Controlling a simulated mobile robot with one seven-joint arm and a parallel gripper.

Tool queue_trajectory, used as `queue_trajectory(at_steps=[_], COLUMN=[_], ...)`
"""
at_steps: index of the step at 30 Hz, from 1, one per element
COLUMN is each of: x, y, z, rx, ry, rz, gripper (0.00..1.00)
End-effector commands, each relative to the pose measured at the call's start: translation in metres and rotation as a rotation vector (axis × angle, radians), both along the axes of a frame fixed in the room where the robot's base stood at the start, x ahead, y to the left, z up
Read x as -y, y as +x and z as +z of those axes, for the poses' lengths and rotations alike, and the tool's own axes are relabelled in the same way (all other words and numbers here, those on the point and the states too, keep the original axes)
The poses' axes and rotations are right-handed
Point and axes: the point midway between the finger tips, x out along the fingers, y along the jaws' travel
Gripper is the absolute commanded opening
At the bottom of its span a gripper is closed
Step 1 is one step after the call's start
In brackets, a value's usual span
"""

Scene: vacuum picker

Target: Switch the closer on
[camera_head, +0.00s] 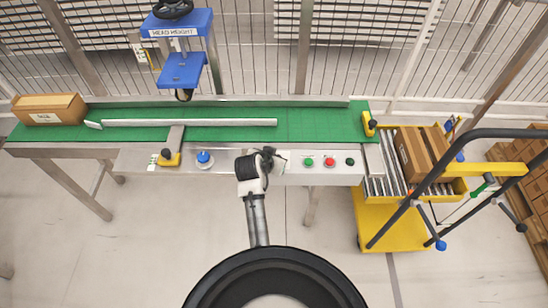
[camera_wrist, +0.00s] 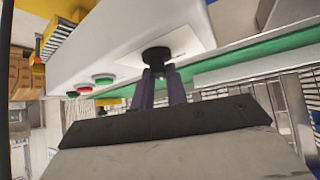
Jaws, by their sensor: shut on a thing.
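A dark round knob (camera_wrist: 156,55) sits on a white label plate on the front panel (camera_head: 225,160) of the conveyor. The fingers of my gripper (camera_wrist: 160,72) are shut on this knob in the wrist view. In the head view my gripper (camera_head: 270,156) is at the middle of the panel and hides the knob and its label. Which way the knob points cannot be read. The panel also has a blue knob (camera_head: 204,157) to the left, and a green button (camera_head: 308,162), a red button (camera_head: 329,162) and a dark button (camera_head: 350,161) to the right.
A green conveyor belt (camera_head: 310,122) runs behind the panel, with a carton (camera_head: 50,107) at its left end. A blue head unit (camera_head: 181,68) stands over the belt. A yellow cart (camera_head: 372,213) with cartons (camera_head: 412,153) is at the right. The floor in front is clear.

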Motion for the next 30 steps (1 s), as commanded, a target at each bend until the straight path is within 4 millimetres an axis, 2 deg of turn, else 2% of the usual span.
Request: queue_trajectory(at_steps=[10, 11, 15, 25, 30], x=[0.0, 0.0, 0.0, -0.001, -0.006], y=[0.0, 0.0, 0.0, -0.001, -0.013], z=[0.0, 0.0, 0.0, 0.001, 0.013], rx=[-0.002, -0.002, -0.002, 0.0, 0.002], ry=[0.001, 0.001, 0.001, 0.001, 0.002], rz=[-0.004, -0.004, -0.003, -0.002, -0.001], gripper=[0.0, 0.17, 0.35, 0.36, 0.36])
